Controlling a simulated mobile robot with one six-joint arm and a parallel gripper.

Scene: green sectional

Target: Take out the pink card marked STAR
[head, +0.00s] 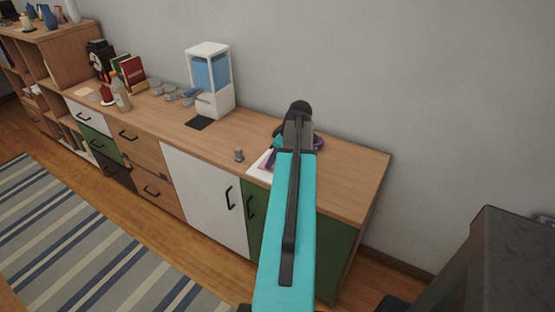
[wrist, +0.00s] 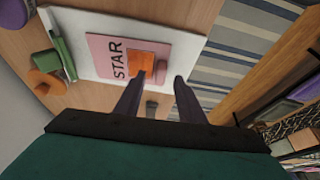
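The pink card marked STAR (wrist: 105,47) lies flat on a white sheet or board (wrist: 85,20) in the wrist view. An orange block (wrist: 141,60) and a small pink piece (wrist: 160,73) lie on or against its near right part; the contact is unclear. My gripper (wrist: 159,79) is open, its two dark fingers apart above the card's near right edge, with nothing clearly held between them. In the head view my arm hides the card and most of the white sheet (head: 259,167) on the wooden cabinet top (head: 345,175).
Green blocks (wrist: 60,48) and orange pieces (wrist: 46,84) lie left of the card in the wrist view. A small grey object (head: 239,155) stands left of my arm. A water dispenser (head: 210,80) stands farther left. The cabinet top's right end is clear.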

